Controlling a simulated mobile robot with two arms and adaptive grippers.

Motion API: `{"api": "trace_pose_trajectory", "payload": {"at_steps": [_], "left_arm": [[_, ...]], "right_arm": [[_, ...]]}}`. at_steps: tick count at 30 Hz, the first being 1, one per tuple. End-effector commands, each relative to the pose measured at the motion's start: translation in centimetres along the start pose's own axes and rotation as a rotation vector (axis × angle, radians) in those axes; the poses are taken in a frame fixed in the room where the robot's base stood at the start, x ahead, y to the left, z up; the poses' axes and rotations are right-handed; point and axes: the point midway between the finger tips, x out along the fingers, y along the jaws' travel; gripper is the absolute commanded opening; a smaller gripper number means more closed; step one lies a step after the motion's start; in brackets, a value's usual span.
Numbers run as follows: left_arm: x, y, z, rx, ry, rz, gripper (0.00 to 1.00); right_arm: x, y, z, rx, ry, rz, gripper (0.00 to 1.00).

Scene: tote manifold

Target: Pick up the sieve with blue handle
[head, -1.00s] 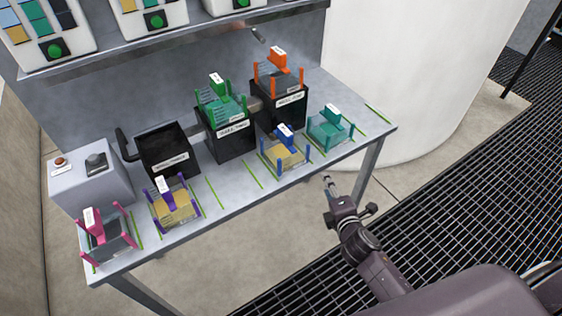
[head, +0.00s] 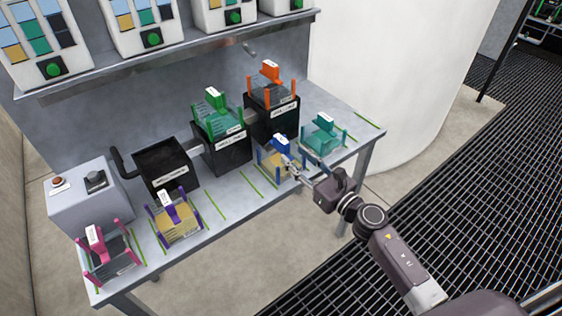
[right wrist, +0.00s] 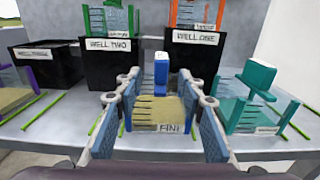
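The sieve with the blue handle (head: 281,145) stands on the bench, with yellowish material in its clear body. In the right wrist view its upright blue handle (right wrist: 162,70) rises at the centre, above a front label starting "FIN". My right gripper (head: 292,168) is at the bench's front edge, close in front of this sieve and partly covering it. In the right wrist view my right gripper (right wrist: 165,120) is open, its two blue-padded fingers to the left and right of the sieve's front. I cannot tell whether they touch it. My left gripper is out of view.
A teal sieve (head: 322,138) stands close on the right. Purple (head: 176,218) and pink (head: 108,254) sieves stand to the left. Behind are black wells, two holding green (head: 215,105) and orange (head: 271,80) sieves, and one empty well (head: 165,168). A shelf (head: 180,55) overhangs the back.

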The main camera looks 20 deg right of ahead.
Motion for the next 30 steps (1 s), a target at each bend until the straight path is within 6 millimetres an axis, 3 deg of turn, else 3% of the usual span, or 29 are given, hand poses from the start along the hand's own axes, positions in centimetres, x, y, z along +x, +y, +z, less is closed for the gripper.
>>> {"api": "trace_pose_trajectory", "payload": {"at_steps": [18,29,30], "left_arm": [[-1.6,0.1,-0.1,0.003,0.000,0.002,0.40],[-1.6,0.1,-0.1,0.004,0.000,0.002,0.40],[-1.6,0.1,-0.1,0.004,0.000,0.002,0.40]], "right_arm": [[6.8,-0.1,0.5,0.001,-0.002,-0.001,0.36],[7.6,0.0,0.4,0.001,0.000,0.000,0.36],[7.5,0.0,0.4,0.001,0.000,0.000,0.32]]}}
